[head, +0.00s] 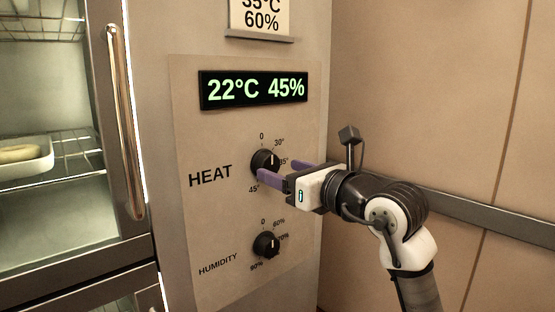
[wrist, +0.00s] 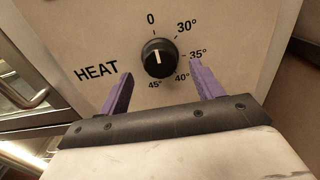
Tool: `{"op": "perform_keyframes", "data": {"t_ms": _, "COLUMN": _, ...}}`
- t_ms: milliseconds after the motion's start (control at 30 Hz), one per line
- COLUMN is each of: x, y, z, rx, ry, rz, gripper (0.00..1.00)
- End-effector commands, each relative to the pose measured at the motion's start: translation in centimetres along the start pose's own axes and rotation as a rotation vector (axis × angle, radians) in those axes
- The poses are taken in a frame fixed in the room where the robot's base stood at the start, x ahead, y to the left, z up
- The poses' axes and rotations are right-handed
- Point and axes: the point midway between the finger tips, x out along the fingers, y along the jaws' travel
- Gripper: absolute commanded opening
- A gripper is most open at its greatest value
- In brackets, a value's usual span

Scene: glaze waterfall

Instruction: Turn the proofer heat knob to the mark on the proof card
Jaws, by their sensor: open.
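The black heat knob (head: 264,160) is on the proofer panel beside the word HEAT. In the wrist view the knob (wrist: 159,58) shows its white line pointing up, about at 0; its 35° mark lies to the right. The proof card (head: 261,16) at the top reads 35°C and 60%, its upper edge cut off. My gripper (head: 277,168) is open, with its purple fingers pointing at the panel around the heat knob. In the wrist view the gripper (wrist: 161,70) has one finger on each side below the knob, apart from it.
The display (head: 254,89) reads 22°C 45%. A humidity knob (head: 266,245) sits below the heat knob. At left are a door handle (head: 125,120) and a glass door with a tray (head: 40,170) inside. A rail (head: 490,215) runs along the right wall.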

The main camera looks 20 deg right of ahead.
Motion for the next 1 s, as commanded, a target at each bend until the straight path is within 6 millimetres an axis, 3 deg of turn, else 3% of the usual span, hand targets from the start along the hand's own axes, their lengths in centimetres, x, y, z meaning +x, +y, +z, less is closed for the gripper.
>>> {"op": "perform_keyframes", "data": {"t_ms": 200, "x": 2.3, "y": 0.0, "z": 0.1, "rx": 0.001, "ry": 0.000, "rz": 0.000, "gripper": 0.66}}
{"op": "perform_keyframes", "data": {"t_ms": 567, "x": 2.7, "y": 0.0, "z": 0.0, "rx": 0.001, "ry": -0.001, "rz": 0.000, "gripper": 0.64}}
{"op": "perform_keyframes", "data": {"t_ms": 900, "x": 2.7, "y": 0.0, "z": 0.0, "rx": 0.000, "ry": -0.001, "rz": 0.000, "gripper": 0.21}}
{"op": "perform_keyframes", "data": {"t_ms": 1000, "x": 2.7, "y": 0.0, "z": 0.0, "rx": 0.002, "ry": -0.001, "rz": 0.001, "gripper": 0.21}}
